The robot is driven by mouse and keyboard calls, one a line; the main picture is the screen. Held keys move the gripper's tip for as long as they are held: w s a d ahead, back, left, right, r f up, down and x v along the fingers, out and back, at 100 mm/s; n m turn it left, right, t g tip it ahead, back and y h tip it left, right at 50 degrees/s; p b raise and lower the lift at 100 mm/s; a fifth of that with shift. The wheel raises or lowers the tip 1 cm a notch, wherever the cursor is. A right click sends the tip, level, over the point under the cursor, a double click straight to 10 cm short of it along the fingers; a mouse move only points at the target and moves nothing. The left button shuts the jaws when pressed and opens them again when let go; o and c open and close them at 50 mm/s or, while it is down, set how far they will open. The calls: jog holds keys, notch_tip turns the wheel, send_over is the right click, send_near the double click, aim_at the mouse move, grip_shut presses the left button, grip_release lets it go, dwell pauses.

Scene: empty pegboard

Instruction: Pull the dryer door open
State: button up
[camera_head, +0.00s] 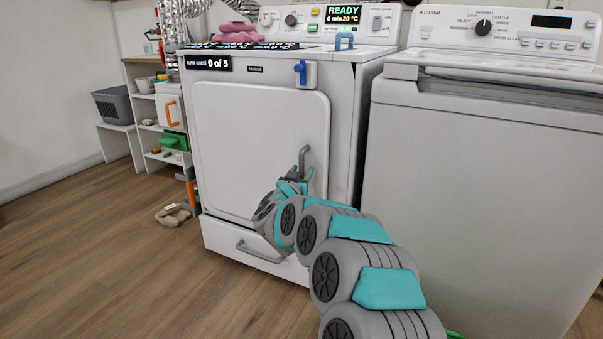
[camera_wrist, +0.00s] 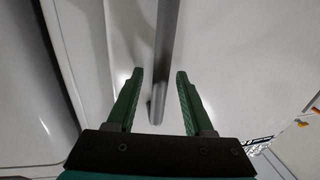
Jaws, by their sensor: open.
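The dryer door (camera_head: 250,135) is a white panel on the front of the white dryer, and it looks shut. Its grey bar handle (camera_head: 303,160) stands upright near the door's right edge. In the wrist view the handle (camera_wrist: 166,60) runs down between the two green fingers. My gripper (camera_wrist: 160,88) is open, with one finger on each side of the handle and gaps to both. In the head view my gripper (camera_head: 296,178) is at the handle's lower part, partly hidden by my arm.
A white washer (camera_head: 480,180) stands close on the right. A drawer handle (camera_head: 258,252) is below the door. A blue latch-like part (camera_head: 300,70) sits above the door. Shelves (camera_head: 150,110) stand at the left, with beige items (camera_head: 172,215) on the floor. The wooden floor in front is clear.

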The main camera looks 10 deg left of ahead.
grip_shut()
dwell(1.3)
